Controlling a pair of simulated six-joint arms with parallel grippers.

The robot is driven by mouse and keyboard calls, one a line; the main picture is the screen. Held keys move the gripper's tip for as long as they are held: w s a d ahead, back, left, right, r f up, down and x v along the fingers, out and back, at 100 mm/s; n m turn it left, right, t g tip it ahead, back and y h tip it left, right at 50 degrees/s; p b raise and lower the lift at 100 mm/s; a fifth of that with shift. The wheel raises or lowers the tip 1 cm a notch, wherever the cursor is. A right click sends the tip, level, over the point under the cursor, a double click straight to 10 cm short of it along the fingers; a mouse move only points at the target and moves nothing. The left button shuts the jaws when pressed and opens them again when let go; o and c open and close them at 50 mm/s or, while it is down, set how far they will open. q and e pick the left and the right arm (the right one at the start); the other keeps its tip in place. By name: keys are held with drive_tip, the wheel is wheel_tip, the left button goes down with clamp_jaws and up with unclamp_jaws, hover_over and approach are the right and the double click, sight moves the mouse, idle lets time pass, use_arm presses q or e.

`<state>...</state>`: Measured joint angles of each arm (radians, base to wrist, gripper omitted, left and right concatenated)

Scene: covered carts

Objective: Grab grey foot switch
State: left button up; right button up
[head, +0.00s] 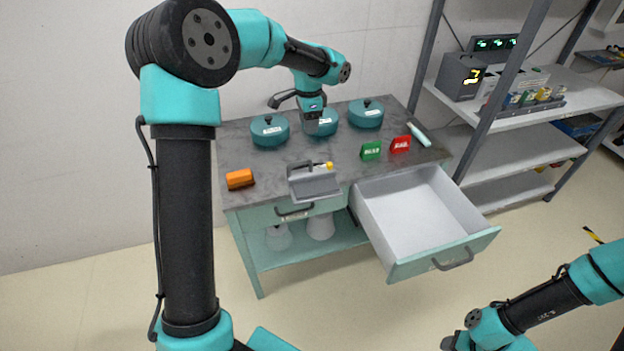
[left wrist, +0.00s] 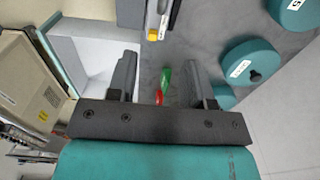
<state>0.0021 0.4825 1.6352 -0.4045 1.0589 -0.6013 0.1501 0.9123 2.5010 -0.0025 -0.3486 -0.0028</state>
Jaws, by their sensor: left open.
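The grey foot switch (head: 313,182) appears to be the grey wedge-shaped piece with a yellow part, at the front edge of the grey bench top. Its edge also shows at the top of the left wrist view (left wrist: 152,18). My left gripper (head: 312,126) is open and empty, above the bench near the teal lidded pots, behind the grey piece. Its two fingers (left wrist: 160,65) stand apart in the left wrist view, with the green and red signs beyond them. My right gripper (head: 452,342) is at the bottom edge, partly cut off; its jaws are unclear.
Several teal pots (head: 270,130) stand at the back of the bench. A green sign (head: 371,150) and a red sign (head: 400,144) stand at the right. An empty drawer (head: 418,212) is open at the front right.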

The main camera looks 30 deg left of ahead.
sight(310, 162)
use_arm(q)
wheel_tip(310, 162, down, 12)
drive_tip(key=shift+r, duration=0.25)
drive_tip(key=shift+f, duration=0.35)
drive_tip(key=shift+w+f, duration=0.15)
drive_tip(key=shift+f, duration=1.15)
drive_tip(key=shift+w+f, duration=0.15)
drive_tip(key=shift+f, duration=1.15)
clamp_jaws()
